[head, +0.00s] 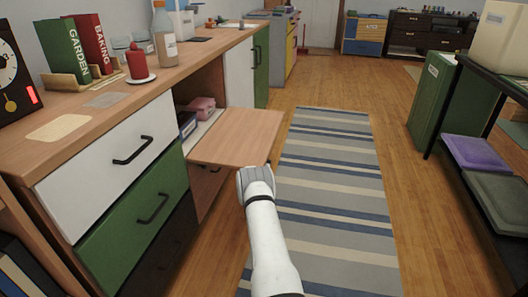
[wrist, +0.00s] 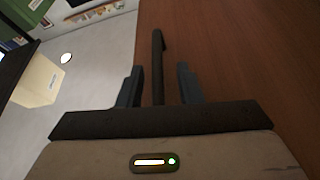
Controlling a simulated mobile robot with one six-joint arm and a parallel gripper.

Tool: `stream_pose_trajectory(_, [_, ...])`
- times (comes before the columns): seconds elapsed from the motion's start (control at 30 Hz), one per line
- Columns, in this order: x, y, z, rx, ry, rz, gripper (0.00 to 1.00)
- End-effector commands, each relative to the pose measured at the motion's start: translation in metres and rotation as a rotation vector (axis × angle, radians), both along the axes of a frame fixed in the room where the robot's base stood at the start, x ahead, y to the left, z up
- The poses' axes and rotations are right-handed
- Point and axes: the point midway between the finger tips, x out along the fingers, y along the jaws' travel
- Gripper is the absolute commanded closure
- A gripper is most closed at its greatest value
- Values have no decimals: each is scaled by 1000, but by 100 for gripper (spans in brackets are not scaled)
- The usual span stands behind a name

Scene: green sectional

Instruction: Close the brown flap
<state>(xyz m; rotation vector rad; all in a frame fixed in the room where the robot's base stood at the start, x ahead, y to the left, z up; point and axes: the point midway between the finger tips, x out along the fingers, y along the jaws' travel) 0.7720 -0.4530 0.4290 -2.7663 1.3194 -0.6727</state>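The brown flap (head: 235,137) is folded down and stands out level from the cabinet, with its compartment open behind it. In the wrist view the flap's brown face (wrist: 235,60) fills the right side. A dark bar handle (wrist: 158,50) runs between the two fingers of my gripper (wrist: 159,76). The fingers are apart, with a gap on each side of the handle. In the head view my white arm reaches to the flap's front right corner; the fingers are hidden there.
Inside the compartment are a pink box (head: 202,107) and a dark blue item (head: 187,124). A white drawer (head: 110,155) and a green drawer (head: 135,215) are to the left. A striped rug (head: 335,190) covers clear floor to the right. A black shelf rack (head: 495,80) stands far right.

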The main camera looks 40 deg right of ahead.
Motion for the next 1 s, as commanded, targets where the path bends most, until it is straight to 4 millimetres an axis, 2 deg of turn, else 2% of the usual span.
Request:
stream_pose_trajectory(0.1, [1, -7, 2, 1, 0, -3, 68])
stream_pose_trajectory(0.33, [1, -8, 3, 0, 1, -4, 68])
stream_pose_trajectory(0.73, [1, -8, 3, 1, 1, -5, 99])
stream_pose_trajectory(1.0, [1, -9, 2, 1, 1, -5, 100])
